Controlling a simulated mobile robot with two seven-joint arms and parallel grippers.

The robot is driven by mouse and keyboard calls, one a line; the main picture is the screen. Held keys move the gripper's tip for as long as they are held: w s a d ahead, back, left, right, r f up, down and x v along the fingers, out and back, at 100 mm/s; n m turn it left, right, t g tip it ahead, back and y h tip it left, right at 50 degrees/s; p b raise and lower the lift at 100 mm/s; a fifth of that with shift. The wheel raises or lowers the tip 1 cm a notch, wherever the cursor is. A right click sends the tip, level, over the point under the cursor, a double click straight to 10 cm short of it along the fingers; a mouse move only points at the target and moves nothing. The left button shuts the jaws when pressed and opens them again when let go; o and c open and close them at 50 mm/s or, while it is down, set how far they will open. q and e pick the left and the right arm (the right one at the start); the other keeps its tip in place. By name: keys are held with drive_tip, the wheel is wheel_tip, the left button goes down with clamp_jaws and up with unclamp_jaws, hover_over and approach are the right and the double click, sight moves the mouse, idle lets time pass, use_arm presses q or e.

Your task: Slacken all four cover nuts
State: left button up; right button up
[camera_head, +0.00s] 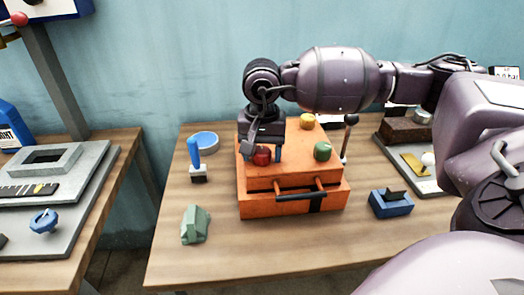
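An orange housing (256,201) with a handle (302,196) on its front stands on the middle table. A red nut (262,157) is at the front left of its top, a green nut (322,151) at the front right and a yellow nut (307,121) at the back right. Any nut at the back left is hidden behind my gripper. My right gripper (263,155) points down over the front left corner. Its fingers stand on either side of the red nut, with what look like narrow gaps. My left gripper is not in view.
On the table are a blue ring-shaped dish (204,141), a blue-handled tool (195,155), a green block (195,225) and a blue block (391,203). The table front is clear. A grey tray (85,213) lies on the left bench.

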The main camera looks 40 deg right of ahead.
sight(262, 150)
drive_tip(key=shift+o, duration=0.5)
wheel_tip(262, 150, up, 11)
drive_tip(key=shift+p, duration=0.45)
drive_tip(key=shift+f, duration=0.15)
